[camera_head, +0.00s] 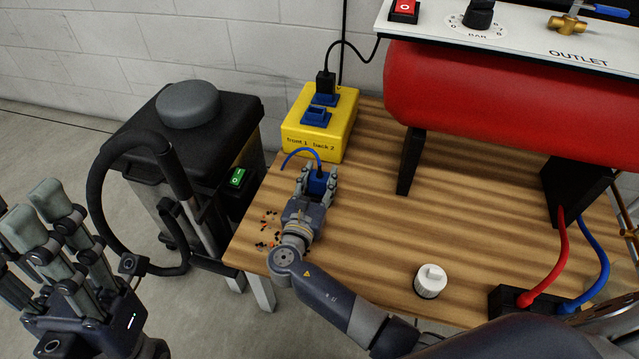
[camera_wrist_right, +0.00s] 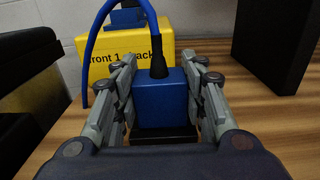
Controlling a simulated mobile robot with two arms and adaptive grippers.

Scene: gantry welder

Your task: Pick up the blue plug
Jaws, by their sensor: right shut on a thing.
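The blue plug (camera_head: 319,183) with its blue cable is at the right gripper, near the left part of the wooden table. My right gripper (camera_head: 318,178) is shut on the blue plug. In the right wrist view the plug (camera_wrist_right: 161,99) stands upright between the fingers (camera_wrist_right: 162,95), its cable rising from a black collar and curving left. A dark base shows beneath it. I cannot tell whether the plug touches the table. My left gripper (camera_head: 45,225) is at the left edge, over the floor, its fingers apart and empty.
A yellow socket box (camera_head: 345,125), marked "front 1 back 2", stands behind the plug, with a black plug (camera_head: 326,83) in its back socket. A black vacuum (camera_head: 190,135) stands left of the table (camera_head: 380,230). A red tank (camera_head: 510,100) is at right; a white knob (camera_head: 430,283) is in front.

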